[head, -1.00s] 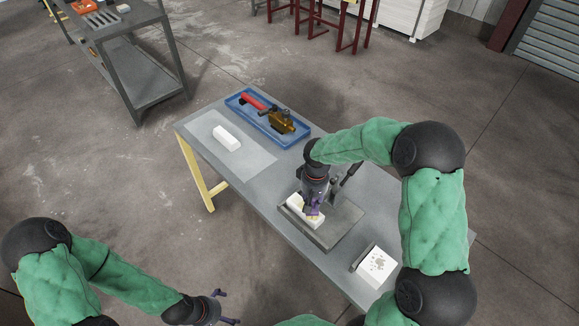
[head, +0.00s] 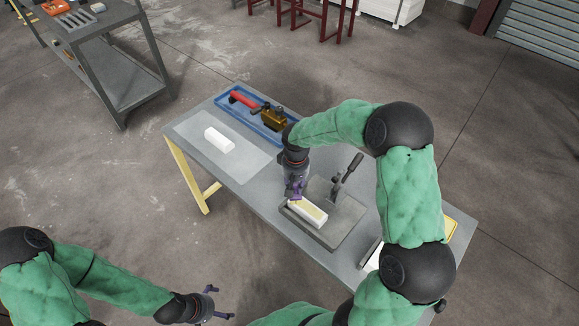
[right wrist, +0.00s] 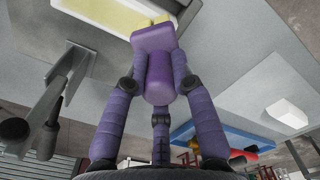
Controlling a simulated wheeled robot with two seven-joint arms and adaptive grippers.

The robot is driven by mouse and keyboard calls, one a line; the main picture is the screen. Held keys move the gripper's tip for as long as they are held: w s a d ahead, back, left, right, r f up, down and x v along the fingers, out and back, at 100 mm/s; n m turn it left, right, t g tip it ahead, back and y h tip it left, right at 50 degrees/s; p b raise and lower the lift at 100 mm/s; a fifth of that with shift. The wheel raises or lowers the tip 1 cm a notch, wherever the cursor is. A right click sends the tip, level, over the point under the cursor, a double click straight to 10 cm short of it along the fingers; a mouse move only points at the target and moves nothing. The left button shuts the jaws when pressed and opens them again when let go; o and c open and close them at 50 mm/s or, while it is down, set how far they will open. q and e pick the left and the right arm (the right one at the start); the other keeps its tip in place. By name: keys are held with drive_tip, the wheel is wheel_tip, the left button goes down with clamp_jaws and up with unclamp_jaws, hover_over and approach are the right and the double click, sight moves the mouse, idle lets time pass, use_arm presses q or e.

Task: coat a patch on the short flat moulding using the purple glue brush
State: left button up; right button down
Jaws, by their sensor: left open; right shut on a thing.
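The moulding (head: 314,217) is a white block with a pale yellow top, lying on a grey plate with a lever clamp in the head view. Its yellow top (right wrist: 95,14) also shows at the upper edge of the right wrist view. My right gripper (head: 294,190) is shut on the purple glue brush (right wrist: 155,65), over the moulding's far left end. The bristles are mostly hidden, and I cannot tell whether they touch the moulding. My left gripper (head: 222,303) is open and empty, off the table at the lower left.
Another white block (head: 218,139) lies on a light mat (head: 190,130). A blue tray (head: 236,112) behind it holds red and brass-coloured tools. The lever clamp (head: 345,176) stands beside the moulding. A white item (head: 372,257) at the right is mostly hidden by my right arm.

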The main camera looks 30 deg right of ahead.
wheel_tip(320, 180, up, 4)
drive_tip(key=shift+r+p, duration=0.1)
drive_tip(key=shift+p, duration=1.1)
drive_tip(key=shift+w+r+p, duration=0.15)
drive_tip(key=shift+r+p, duration=0.35)
drive_tip(key=shift+r, duration=0.1)
drive_tip(key=shift+r+p, duration=0.85)
drive_tip(key=shift+r, duration=0.45)
